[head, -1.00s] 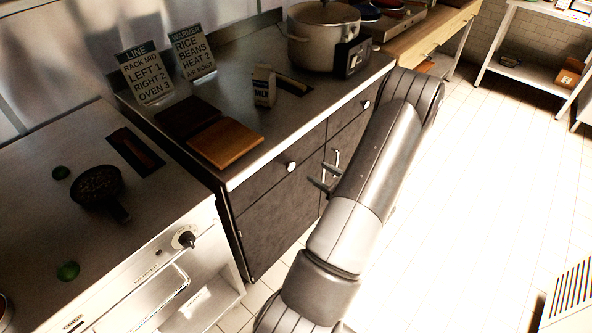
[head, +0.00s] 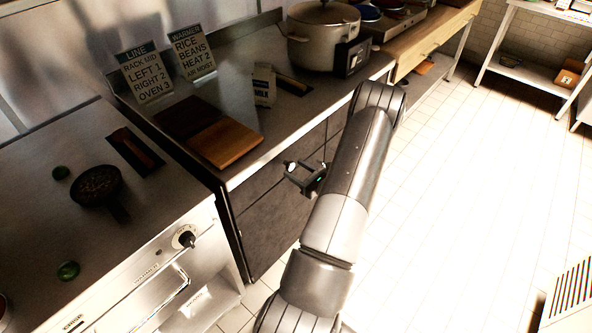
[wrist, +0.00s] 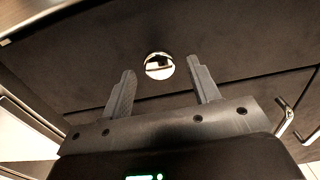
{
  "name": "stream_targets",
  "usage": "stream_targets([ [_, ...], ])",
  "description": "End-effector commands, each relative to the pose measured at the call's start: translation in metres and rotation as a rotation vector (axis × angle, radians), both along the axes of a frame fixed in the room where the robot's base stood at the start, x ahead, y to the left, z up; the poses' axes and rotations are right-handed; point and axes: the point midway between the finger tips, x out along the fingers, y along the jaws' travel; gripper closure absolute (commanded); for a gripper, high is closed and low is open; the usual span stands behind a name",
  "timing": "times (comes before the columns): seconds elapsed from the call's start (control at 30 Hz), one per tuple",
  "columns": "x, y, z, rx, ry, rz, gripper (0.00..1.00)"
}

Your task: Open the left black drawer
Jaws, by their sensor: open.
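The left black drawer (head: 262,178) is the dark upper front under the steel counter, near the cabinet's left end. It looks closed. In the wrist view the drawer front (wrist: 225,45) fills the upper part, with its round shiny knob (wrist: 159,66) near the middle. My gripper (head: 300,170) is at the drawer front in the head view. In the wrist view my gripper (wrist: 163,80) is open, its two fingers apart, with the knob between and just beyond the tips. I cannot tell whether the fingers touch the drawer. My arm hides part of the cabinet front.
A bar handle (wrist: 286,120) is at the lower right in the wrist view. The counter above holds a wooden board (head: 226,143), a milk carton (head: 263,86) and a large pot (head: 323,35). An oven (head: 165,270) stands left.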

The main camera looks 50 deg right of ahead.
Motion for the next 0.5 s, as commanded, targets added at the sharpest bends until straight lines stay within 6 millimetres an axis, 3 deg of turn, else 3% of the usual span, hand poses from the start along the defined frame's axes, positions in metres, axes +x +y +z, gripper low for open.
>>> stream_targets([
  [0.37,0.0088,-0.0001,0.0002,0.000,0.000,-0.001,0.44],
  [0.5,0.0087,-0.0001,0.0002,0.000,0.000,-0.001,0.53],
])
